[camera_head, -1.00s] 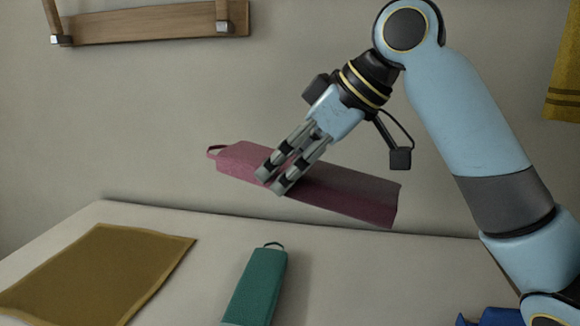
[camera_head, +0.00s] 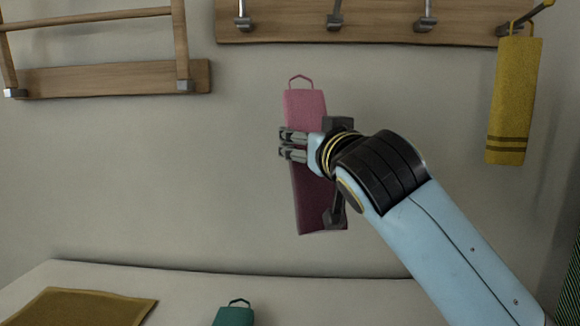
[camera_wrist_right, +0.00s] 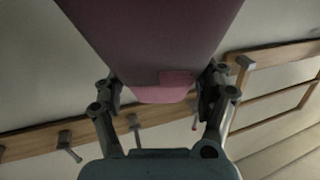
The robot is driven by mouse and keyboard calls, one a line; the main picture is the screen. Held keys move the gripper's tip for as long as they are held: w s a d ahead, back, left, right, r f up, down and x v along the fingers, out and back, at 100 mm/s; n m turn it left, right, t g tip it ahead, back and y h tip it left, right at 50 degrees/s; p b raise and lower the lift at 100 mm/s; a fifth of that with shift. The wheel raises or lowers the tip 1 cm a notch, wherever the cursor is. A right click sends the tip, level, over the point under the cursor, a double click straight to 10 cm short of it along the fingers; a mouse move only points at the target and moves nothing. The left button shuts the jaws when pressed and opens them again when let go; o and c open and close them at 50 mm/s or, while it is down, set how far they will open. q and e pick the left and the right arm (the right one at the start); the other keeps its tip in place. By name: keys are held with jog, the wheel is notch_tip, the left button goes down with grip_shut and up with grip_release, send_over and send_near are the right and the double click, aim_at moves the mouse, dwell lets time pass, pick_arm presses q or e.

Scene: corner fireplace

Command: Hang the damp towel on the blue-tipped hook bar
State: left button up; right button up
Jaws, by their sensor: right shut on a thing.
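A pink folded towel (camera_head: 305,105) with a loop at its top hangs nearly upright in front of the wall; its lower part is darker. My right gripper (camera_head: 284,144) is shut on it around its middle, coming from the right. In the right wrist view the towel (camera_wrist_right: 155,40) fills the space between the fingers. A wooden hook bar (camera_head: 290,28) with several grey hooks is on the wall above, apart from the towel's loop. Its top is cut off by the head view, and I see no blue tip. My left gripper is out of view.
A yellow towel (camera_head: 513,100) hangs from a hook at the right. A wooden rack (camera_head: 110,80) is on the wall at upper left. Below are a mustard cloth (camera_head: 80,308) and a green folded towel (camera_head: 233,315) on a pale surface. The wall between is clear.

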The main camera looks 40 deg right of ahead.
jog(key=s+a+r+t+h+p, duration=0.1)
jog(key=s+r+t+h, duration=0.35)
jog(key=s+r, duration=0.65)
jog(key=w+d+f+b, duration=0.1)
jog(key=w+d+b, duration=0.5)
jog(key=w+d, duration=0.3)
jog(key=w+t, duration=0.1)
jog(key=w, duration=0.3)
jog(key=shift+w+d+m, duration=0.15)
jog(key=shift+w+m, duration=0.25)
dwell(0.4)
jog(key=shift+f+b, duration=0.1)
jog(key=shift+b, duration=0.5)
